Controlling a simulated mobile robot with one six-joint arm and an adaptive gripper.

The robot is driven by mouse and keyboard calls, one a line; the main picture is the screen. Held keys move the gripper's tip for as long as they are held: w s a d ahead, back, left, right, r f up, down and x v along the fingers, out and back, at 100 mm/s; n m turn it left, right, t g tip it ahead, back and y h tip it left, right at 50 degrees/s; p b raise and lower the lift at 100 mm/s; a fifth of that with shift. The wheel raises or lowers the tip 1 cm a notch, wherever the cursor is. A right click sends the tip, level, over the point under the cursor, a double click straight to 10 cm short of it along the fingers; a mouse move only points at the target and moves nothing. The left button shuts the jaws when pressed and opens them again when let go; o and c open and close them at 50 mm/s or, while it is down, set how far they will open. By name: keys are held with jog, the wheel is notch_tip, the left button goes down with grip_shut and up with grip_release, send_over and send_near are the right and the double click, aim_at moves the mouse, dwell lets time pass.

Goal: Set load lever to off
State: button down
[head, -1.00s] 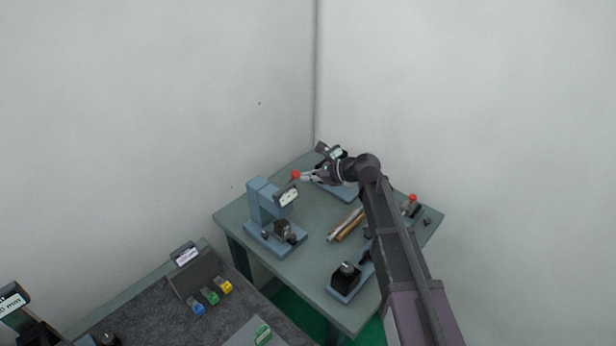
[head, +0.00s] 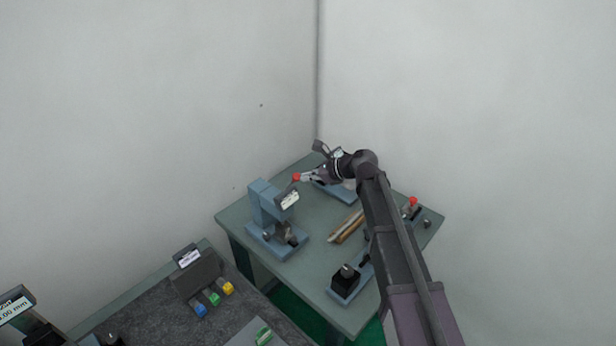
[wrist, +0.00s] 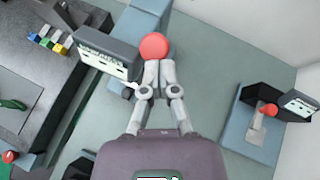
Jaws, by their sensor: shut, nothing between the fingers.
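A red ball knob (head: 296,177) shows at the tip of my gripper (head: 304,178), just above the labelled panel (head: 289,201) of a blue stand (head: 262,203). In the wrist view, the red knob (wrist: 154,46) is directly ahead of my closed fingertips (wrist: 159,66), beside the panel (wrist: 107,55). The fingers are together and hold nothing. They look touching or very close to the knob; I cannot tell which. The knob's stem is hidden, and the panel's text is too small to read, so I cannot confirm the lever's setting.
Another red knob (wrist: 268,109) stands on a blue base at right in the wrist view. A further red knob (head: 412,201) is at the table's right edge. Brown rods (head: 346,226) and a black block (head: 345,283) lie on the table. White walls close off the back.

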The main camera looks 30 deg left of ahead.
jog(key=shift+a+r+p, duration=0.2)
jog(key=shift+a+p, duration=0.05)
jog(key=shift+p, duration=0.25)
jog(key=shift+w+h, duration=0.15)
jog(key=shift+h, duration=0.15)
